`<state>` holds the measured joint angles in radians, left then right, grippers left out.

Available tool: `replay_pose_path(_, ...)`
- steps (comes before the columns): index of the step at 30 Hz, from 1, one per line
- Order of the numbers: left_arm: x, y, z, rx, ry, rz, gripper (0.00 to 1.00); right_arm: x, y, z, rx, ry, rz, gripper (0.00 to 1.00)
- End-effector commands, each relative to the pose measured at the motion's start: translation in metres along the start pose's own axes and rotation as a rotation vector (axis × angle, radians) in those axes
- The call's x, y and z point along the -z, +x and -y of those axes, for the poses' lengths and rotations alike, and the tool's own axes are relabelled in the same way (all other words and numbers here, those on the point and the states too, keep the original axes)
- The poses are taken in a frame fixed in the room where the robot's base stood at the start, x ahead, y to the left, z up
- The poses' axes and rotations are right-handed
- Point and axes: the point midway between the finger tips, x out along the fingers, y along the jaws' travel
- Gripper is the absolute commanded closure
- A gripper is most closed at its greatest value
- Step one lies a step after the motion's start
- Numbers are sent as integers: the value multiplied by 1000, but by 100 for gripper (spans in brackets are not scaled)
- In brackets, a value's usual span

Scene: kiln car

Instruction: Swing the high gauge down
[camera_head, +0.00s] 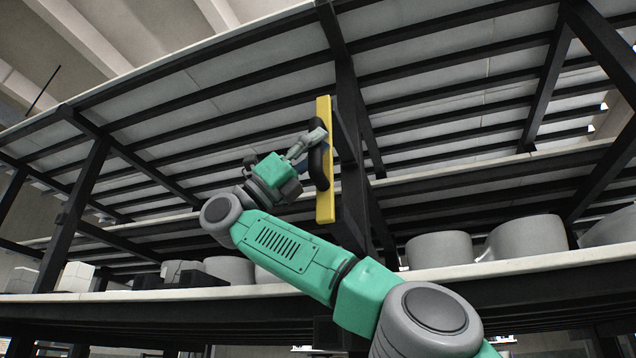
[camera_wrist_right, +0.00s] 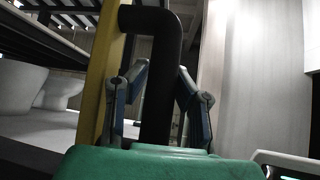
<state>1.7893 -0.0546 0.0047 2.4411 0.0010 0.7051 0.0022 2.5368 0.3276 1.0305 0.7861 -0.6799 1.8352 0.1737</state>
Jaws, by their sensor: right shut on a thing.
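The high gauge is a yellow upright bar (camera_head: 325,205) in the middle of the head view, beside a black post of the rack. It stands vertical. A black bar handle (camera_head: 316,165) is fixed along its side. My right gripper (camera_head: 318,145) is up at the handle. In the right wrist view the yellow bar (camera_wrist_right: 97,95) runs down the left, and the black handle (camera_wrist_right: 157,90) passes between the two fingers of my right gripper (camera_wrist_right: 160,85), which are shut on it. The gauge's mounting is partly hidden behind the bar. My left gripper is not in view.
A black-framed rack with pale shelves (camera_head: 530,265) fills the view around the gauge. Large grey pots (camera_head: 440,250) stand on the lower shelf at the right. White blocks (camera_head: 75,275) sit at the left. The space in front of the shelf is open.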

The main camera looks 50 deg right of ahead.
Motion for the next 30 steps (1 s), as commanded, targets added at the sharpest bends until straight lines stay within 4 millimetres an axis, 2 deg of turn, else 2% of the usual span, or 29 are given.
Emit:
replay_pose_path(2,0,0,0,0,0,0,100,-2,-6,-2,-4,-1,10,100)
replay_pose_path(3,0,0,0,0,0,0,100,-2,-6,-2,-4,-1,10,67)
replay_pose_path(4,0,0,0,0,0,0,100,-2,-6,-2,-4,-1,10,57)
replay_pose_path(15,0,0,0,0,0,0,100,1,2,2,0,1,2,57)
replay_pose_path(19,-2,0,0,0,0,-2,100,0,-4,1,-1,1,5,57)
replay_pose_path(23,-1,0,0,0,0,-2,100,-1,-23,1,-1,1,7,57)
replay_pose_path(30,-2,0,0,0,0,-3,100,0,-75,1,-1,1,7,57)
